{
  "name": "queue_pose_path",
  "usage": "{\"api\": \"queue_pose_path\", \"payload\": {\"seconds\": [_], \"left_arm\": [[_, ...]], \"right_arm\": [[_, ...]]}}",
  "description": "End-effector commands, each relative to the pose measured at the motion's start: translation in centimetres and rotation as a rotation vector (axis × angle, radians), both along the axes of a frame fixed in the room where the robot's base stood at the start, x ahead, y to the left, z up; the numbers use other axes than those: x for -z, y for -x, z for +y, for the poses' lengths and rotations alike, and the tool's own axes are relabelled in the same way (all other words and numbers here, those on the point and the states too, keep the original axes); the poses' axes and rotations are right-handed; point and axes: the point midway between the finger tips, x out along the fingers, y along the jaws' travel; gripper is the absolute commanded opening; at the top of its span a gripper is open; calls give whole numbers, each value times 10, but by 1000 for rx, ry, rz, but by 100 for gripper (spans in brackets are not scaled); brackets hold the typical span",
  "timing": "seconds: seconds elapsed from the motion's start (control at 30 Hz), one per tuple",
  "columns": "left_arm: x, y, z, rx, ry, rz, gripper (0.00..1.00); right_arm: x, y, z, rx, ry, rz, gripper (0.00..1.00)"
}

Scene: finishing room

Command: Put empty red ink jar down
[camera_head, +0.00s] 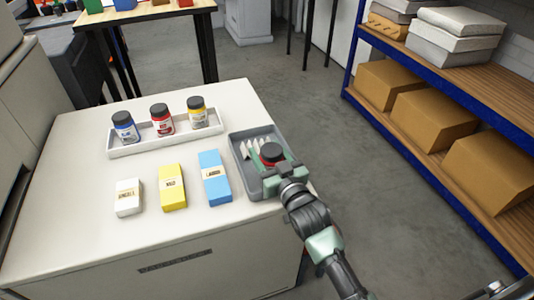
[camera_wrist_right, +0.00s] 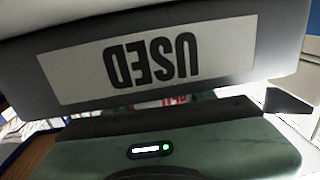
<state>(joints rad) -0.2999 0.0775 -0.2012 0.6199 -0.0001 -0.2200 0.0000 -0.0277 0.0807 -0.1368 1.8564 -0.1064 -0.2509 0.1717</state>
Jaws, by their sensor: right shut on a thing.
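The red ink jar (camera_head: 271,153) shows in the head view as a dark lid with red around it. My right gripper (camera_head: 270,165) is shut on it, at the grey tray (camera_head: 242,182) on the right side of the white cabinet top. In the right wrist view the tray wall (camera_wrist_right: 80,80) fills the upper part, with an upside-down "USED" label. A small strip of the jar's red and white label (camera_wrist_right: 160,104) shows below that wall. The jar's base is hidden, so I cannot tell whether it touches the tray floor. My left gripper is not in view.
A white tray (camera_head: 122,152) holds a blue, a red and a yellow ink jar. White (camera_head: 129,198), yellow (camera_head: 172,187) and blue (camera_head: 214,178) boxes stand in front. Pale ridged things (camera_head: 250,147) lie in the grey tray. A shelf with cartons (camera_head: 433,120) stands at right.

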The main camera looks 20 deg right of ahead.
Motion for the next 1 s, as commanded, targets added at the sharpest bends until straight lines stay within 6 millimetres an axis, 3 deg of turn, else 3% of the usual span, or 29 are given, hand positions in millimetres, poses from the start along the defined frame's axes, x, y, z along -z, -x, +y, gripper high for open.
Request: {"api": "queue_pose_path", "payload": {"seconds": [0.37, 0.4, 0.47, 0.83, 1.0], "left_arm": [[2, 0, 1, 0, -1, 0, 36], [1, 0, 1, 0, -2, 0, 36], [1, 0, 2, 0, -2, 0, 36], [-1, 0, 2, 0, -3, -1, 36], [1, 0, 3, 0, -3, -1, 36]], "right_arm": [[4, 0, 0, 0, 0, -2, 10], [4, 0, 0, 0, 0, -2, 62], [4, 0, 0, 0, 0, -1, 76], [0, 1, 0, 0, 1, -1, 76], [3, 25, -3, 0, 0, 1, 76]]}}
